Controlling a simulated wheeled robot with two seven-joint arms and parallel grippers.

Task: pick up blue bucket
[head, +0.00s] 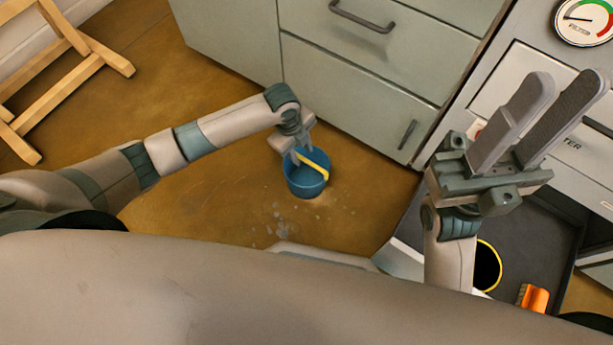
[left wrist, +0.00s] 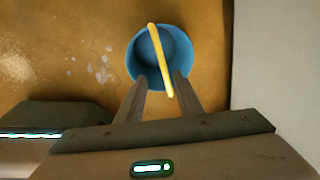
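The blue bucket (head: 305,184) stands upright on the brown floor in front of the grey cabinet, with a yellow handle (head: 313,166) across its top. In the left wrist view the bucket (left wrist: 182,50) shows from above, and its handle (left wrist: 157,52) runs across the opening. My left gripper (head: 298,158) is at the bucket's rim. In the left wrist view its two fingers (left wrist: 160,82) are apart, with the handle's near end between their tips. I cannot tell whether they touch it. My right gripper (head: 556,92) is raised at the right, fingers apart and empty.
The grey cabinet (head: 230,40) with drawers stands behind the bucket. A wooden frame (head: 85,50) is at the upper left. A dark tray (head: 530,240) at the right holds an orange brush (head: 533,297). Floor left of the bucket is clear apart from pale spots.

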